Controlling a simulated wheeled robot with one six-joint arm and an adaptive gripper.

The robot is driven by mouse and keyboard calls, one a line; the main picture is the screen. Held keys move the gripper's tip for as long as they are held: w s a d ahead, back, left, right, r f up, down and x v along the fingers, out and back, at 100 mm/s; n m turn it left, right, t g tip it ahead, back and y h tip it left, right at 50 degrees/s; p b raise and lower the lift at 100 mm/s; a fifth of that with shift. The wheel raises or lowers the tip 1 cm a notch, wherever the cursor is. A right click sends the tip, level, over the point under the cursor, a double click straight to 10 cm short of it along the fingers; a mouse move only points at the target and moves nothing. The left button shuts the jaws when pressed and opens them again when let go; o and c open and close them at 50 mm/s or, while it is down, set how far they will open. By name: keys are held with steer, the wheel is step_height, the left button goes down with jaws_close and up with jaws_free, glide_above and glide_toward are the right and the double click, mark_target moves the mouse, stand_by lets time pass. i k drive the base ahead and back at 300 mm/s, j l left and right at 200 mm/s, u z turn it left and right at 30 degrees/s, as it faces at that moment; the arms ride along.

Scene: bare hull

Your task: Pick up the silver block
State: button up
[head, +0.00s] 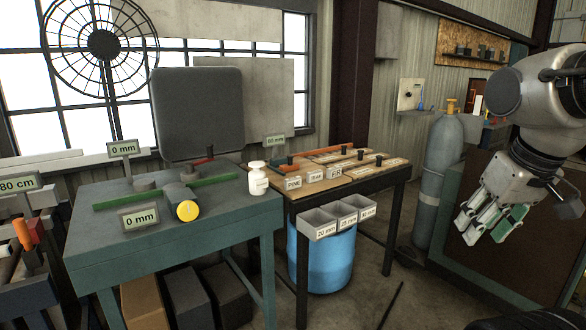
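I cannot single out a silver block with certainty. Small pale grey labelled pieces stand along the front of the wooden-topped bench (372,177); the middle one (315,174) sits between pieces marked PINE (293,183) and FIR (334,171). They are too small to tell metal from wood or card. My gripper (484,226) hangs at the right, pointing down and left, well apart from both benches. Nothing is seen in it, but the gap between its fingers is not clear.
Grey bins (320,223) marked in mm hang on the bench front, above a blue drum (325,258). A white bottle (258,179) stands on the green table (95,246), with a yellow-ended part (187,211) and signs. A gas cylinder (436,170) stands between bench and gripper.

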mark_target(335, 171)
steer(key=i+l+u, duration=0.2)
steer(key=i+l, duration=0.45)
steer(key=i+l+u, duration=0.2)
steer(key=i+l, duration=0.55)
steer(key=i+l+u, duration=0.25)
steer(key=i+l, duration=0.5)
steer(key=l, duration=0.15)
